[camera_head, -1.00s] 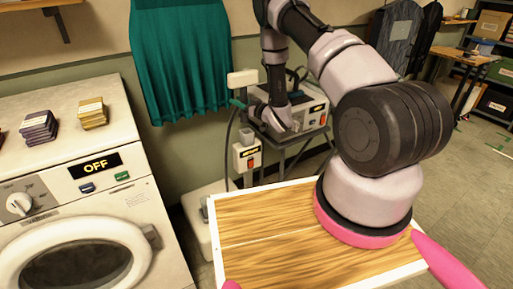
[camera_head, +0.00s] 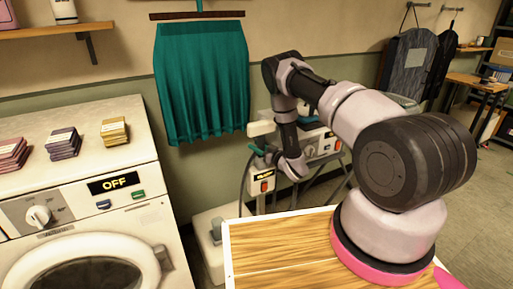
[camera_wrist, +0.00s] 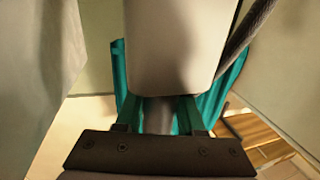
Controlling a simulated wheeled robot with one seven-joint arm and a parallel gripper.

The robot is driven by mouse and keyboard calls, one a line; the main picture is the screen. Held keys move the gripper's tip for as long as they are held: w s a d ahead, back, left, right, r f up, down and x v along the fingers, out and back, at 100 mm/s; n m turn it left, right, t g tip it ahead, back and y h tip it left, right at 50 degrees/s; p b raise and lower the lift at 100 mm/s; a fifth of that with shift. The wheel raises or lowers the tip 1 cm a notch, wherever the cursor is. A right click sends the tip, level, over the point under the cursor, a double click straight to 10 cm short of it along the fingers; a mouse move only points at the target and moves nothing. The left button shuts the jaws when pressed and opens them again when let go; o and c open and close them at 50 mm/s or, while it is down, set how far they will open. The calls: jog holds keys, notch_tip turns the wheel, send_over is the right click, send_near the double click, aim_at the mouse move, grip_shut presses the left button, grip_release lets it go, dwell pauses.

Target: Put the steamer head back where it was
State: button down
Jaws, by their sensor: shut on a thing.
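The steamer head (camera_head: 262,128) is a pale block beside the steamer's upright, below and right of the teal skirt (camera_head: 205,85). In the wrist view the steamer head (camera_wrist: 170,45) fills the upper middle. My gripper (camera_head: 263,152) is shut on the steamer head's handle, just below the pale block. The wrist view shows the handle between the fingers (camera_wrist: 162,115). The steamer's control box (camera_head: 263,183), with a yellow label and red switch, is under my gripper. I cannot tell whether the head touches its holder, as the gripper and head hide that spot.
A washer (camera_head: 85,205) marked OFF stands at left with stacks of cloths on top. A grey machine (camera_head: 322,145) stands on a stand behind my arm. A pale base (camera_head: 208,235) stands on the floor. My wooden tray (camera_head: 275,245) is in front.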

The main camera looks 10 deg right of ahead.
jog(key=shift+f, duration=0.2)
jog(key=c, duration=0.5)
grip_release()
jog(key=shift+r, duration=0.1)
jog(key=shift+s+d+r, duration=0.1)
jog(key=shift+s+d, duration=0.05)
jog(key=v, duration=1.1)
jog(key=shift+s+d, duration=0.15)
jog(key=shift+s, duration=0.15)
